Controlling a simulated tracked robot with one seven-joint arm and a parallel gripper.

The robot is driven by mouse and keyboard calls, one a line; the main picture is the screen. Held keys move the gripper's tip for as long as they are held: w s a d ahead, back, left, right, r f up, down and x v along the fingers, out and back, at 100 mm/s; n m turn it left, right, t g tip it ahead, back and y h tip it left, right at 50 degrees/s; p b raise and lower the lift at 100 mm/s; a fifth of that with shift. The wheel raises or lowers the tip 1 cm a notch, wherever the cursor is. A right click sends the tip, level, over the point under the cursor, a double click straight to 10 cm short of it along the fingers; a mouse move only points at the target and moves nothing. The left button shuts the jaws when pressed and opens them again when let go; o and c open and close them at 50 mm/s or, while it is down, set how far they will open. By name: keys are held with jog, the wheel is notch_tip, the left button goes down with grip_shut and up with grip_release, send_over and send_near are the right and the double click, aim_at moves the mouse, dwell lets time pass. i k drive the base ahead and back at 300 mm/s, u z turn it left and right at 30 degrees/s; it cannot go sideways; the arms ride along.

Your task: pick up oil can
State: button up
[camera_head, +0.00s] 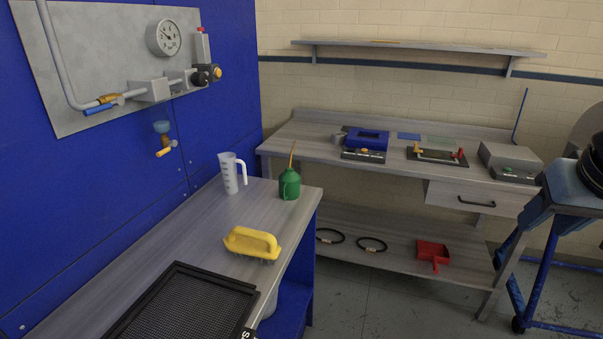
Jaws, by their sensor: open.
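The oil can (290,184) is green with a thin, yellowish spout pointing up. It stands upright on the near grey worktop (190,240), close to its far right corner. A clear measuring jug (229,174) with a white handle stands just left of it, apart from it. A yellow-handled brush (252,243) lies in front of it, nearer to me. My gripper is not in view.
A black mesh tray (180,310) lies at the front of the near worktop. A blue panel wall with a gauge (163,37) and pipes rises on the left. A second workbench (310,143) stands behind, with a blue stand (570,190) at right.

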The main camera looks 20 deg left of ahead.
aim_at(289, 181)
jog(key=z, duration=0.05)
jog(key=i, duration=1.4)
jog(key=u, duration=2.8)
jog(key=k, duration=0.9)
jog(key=u, duration=0.15)
jog(key=i, duration=0.3)
jog(key=z, duration=0.05)
